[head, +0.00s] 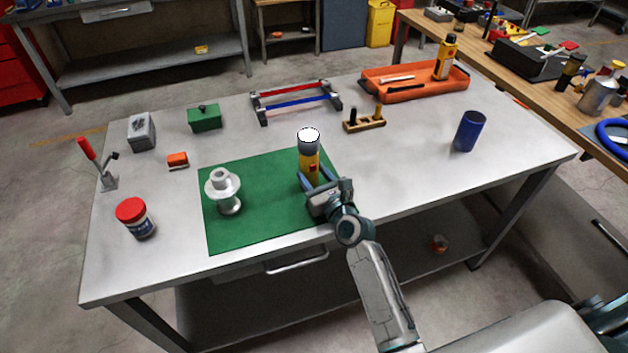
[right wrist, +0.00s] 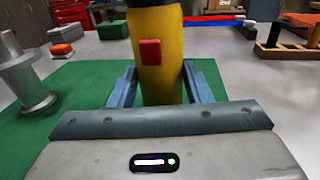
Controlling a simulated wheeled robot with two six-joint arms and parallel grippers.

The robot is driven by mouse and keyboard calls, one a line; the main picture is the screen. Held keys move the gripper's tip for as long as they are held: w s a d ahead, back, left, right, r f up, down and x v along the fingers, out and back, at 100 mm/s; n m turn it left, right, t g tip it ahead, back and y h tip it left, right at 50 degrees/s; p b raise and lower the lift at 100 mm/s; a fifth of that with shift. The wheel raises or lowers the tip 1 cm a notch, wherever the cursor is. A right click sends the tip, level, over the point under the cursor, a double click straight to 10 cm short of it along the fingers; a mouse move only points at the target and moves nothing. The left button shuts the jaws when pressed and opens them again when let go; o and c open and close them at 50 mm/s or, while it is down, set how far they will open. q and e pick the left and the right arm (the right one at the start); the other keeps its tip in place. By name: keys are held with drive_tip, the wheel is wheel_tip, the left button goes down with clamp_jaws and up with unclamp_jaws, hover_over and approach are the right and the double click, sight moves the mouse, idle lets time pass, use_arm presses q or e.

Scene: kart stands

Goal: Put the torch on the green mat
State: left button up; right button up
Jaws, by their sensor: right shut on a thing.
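The torch (head: 309,158) is yellow with a red switch and a grey and white head, and it stands upright over the right part of the green mat (head: 262,224). My right gripper (head: 310,182) is shut on the torch's yellow body, which also fills the middle of the right wrist view (right wrist: 160,62) between the blue fingers. The torch's lower end is hidden behind my gripper, so I cannot tell whether it touches the mat. My left gripper is not in view.
A pale flanged spool (head: 226,192) stands on the mat's left part. A red-lidded jar (head: 135,217) is left of the mat. A wooden block with pegs (head: 364,122) and a blue cup (head: 468,131) stand to the right. The table's front right is clear.

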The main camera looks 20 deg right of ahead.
drive_tip(key=shift+f, duration=0.4)
drive_tip(key=shift+f, duration=0.1)
drive_tip(key=o, duration=1.1)
drive_tip(key=shift+o, duration=0.2)
drive_tip(key=s, duration=0.4)
drive_tip(key=s+d, duration=0.1)
drive_tip(key=s, duration=0.3)
drive_tip(key=s+d, duration=0.1)
drive_tip(key=s, duration=0.2)
drive_tip(key=shift+s+d, duration=0.15)
drive_tip(key=shift+s, duration=0.25)
